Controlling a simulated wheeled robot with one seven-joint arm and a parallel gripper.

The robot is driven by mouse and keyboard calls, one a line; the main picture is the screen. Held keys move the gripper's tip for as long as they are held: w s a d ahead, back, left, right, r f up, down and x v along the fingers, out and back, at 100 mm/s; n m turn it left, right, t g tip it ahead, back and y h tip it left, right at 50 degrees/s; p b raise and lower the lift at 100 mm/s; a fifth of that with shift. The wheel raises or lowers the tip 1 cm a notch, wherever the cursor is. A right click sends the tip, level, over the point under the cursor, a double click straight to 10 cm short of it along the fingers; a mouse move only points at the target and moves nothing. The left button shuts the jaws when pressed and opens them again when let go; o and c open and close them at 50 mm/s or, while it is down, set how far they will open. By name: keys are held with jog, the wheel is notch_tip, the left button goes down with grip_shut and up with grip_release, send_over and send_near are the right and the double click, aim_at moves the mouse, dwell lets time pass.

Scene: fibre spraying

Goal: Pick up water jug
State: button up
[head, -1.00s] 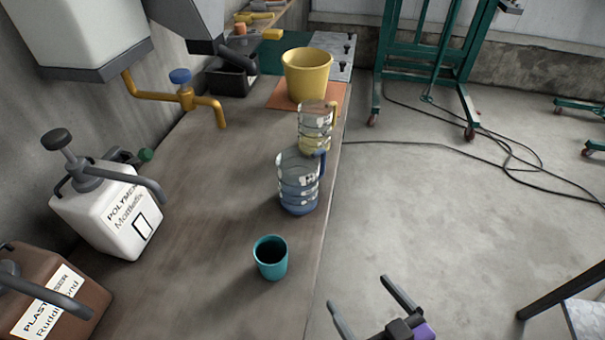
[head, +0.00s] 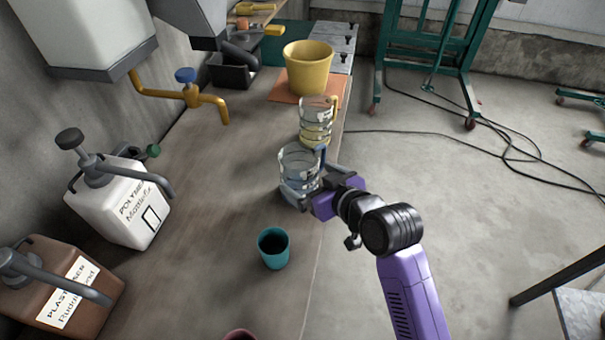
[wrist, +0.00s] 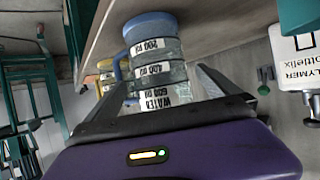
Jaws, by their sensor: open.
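The water jug (head: 297,163) is clear with a blue handle and stands upright on the workbench (head: 215,190). In the wrist view the jug (wrist: 152,55) appears upside down, with "WATER" and volume marks on its bands. My gripper (head: 307,177) has reached the jug from the right side of the bench. Its jaws are open, with one finger on each side of the jug, which also shows between the fingers in the wrist view (wrist: 160,80). I cannot tell whether either finger touches it. The gripper hides part of the jug's lower body and handle.
A similar jug with a yellow handle (head: 316,120) stands just behind. A teal cup (head: 273,248) is in front. A yellow bucket (head: 308,68) stands farther back. White (head: 118,205) and brown (head: 58,285) containers line the left. The mid-left bench is clear.

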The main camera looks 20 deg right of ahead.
aim_at(291, 165)
jog(key=shift+p+x, duration=0.65)
jog(key=shift+x, duration=2.35)
jog(key=shift+r, duration=0.25)
jog(key=c, duration=1.3)
jog(key=shift+w, duration=0.1)
jog(key=shift+c, duration=0.4)
jog(key=shift+r, duration=0.1)
